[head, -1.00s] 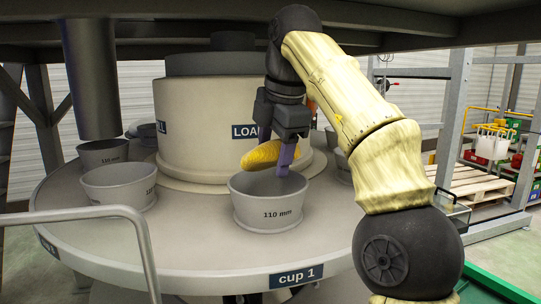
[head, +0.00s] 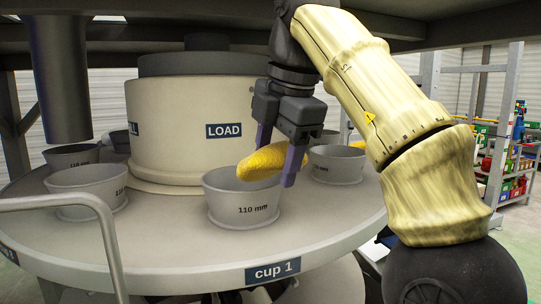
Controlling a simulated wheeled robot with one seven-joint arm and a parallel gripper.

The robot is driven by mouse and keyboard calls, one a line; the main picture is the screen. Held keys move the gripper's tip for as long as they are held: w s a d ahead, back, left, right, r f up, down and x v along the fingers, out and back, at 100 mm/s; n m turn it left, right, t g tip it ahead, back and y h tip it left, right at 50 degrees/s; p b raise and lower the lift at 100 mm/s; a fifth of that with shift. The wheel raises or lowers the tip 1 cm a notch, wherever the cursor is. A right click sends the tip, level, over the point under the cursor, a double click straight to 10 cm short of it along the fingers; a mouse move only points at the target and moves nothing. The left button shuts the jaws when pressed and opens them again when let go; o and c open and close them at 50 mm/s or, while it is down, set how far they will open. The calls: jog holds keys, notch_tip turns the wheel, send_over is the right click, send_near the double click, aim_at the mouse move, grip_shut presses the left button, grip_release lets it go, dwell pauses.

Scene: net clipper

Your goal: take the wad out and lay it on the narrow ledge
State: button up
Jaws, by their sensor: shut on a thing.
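The wad is a yellow, lumpy, elongated piece (head: 262,161) in the head view. My gripper (head: 279,168) is shut on it, with purple fingers on either side. The wad is held over the right part of the rim of the front grey cup marked 110 mm (head: 238,209). Its left end overlaps the cup opening in the picture; I cannot tell the exact gap above the rim. The cup stands on the round pale table (head: 180,245) above the label "cup 1" (head: 272,272). I cannot make out a narrow ledge for certain.
More grey cups stand on the round table, at left (head: 88,193) and right (head: 337,164). A pale central drum (head: 180,125) marked LOAD rises behind. A dark vertical cylinder (head: 62,80) hangs at upper left. A grey handrail (head: 110,240) curves at front left.

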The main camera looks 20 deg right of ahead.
jog(key=s+d, duration=0.1)
jog(key=s, duration=0.6)
jog(key=shift+s+d, duration=0.2)
jog(key=shift+d, duration=0.15)
jog(key=shift+w, duration=0.1)
dwell(1.0)
jog(key=shift+w+a, duration=0.2)
jog(key=shift+w, duration=0.75)
jog(key=shift+w+a, duration=0.2)
jog(key=shift+w, duration=0.7)
jog(key=shift+w+a, duration=0.2)
jog(key=shift+w, duration=0.75)
jog(key=shift+s, duration=0.15)
